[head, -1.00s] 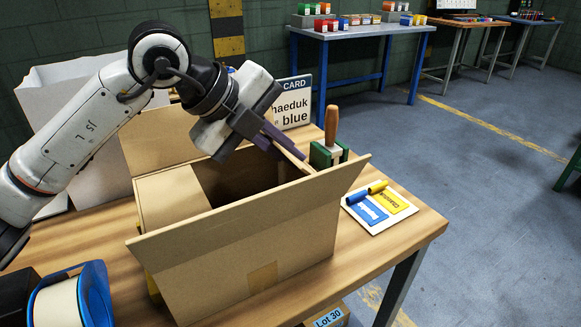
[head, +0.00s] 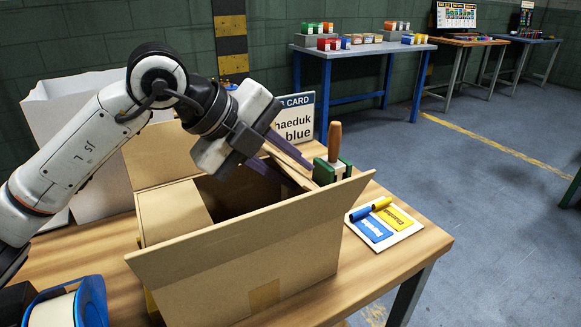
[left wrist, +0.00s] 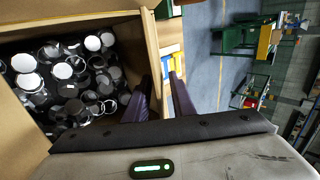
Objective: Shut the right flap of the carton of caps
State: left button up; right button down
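The open carton (head: 285,262) stands on the wooden table. Its left flap (head: 172,212) lies folded in over the opening. Its back flap (head: 157,155) stands up, and its front flap (head: 250,228) leans outward. The right flap (head: 287,160) stands up, seen nearly edge-on. My left gripper (head: 298,172) is at this flap with its purple fingers apart, one on each side of it. The left wrist view shows the fingers (left wrist: 162,82) around the flap's edge with a gap on the outer side. Black and whitish caps (left wrist: 75,75) fill the carton there. My right gripper is not in view.
A wooden-handled stamp in a green holder (head: 334,160) stands close behind the carton's right side. A card with blue and yellow labels (head: 405,228) lies to the right. A sign (head: 296,122) stands behind. A blue-rimmed roll (head: 90,300) is at front left.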

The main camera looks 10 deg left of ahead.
pick_arm(q)
jog(key=p+v, duration=0.1)
jog(key=v, duration=0.9)
jog(key=shift+r, duration=0.15)
jog(key=shift+c, duration=0.2)
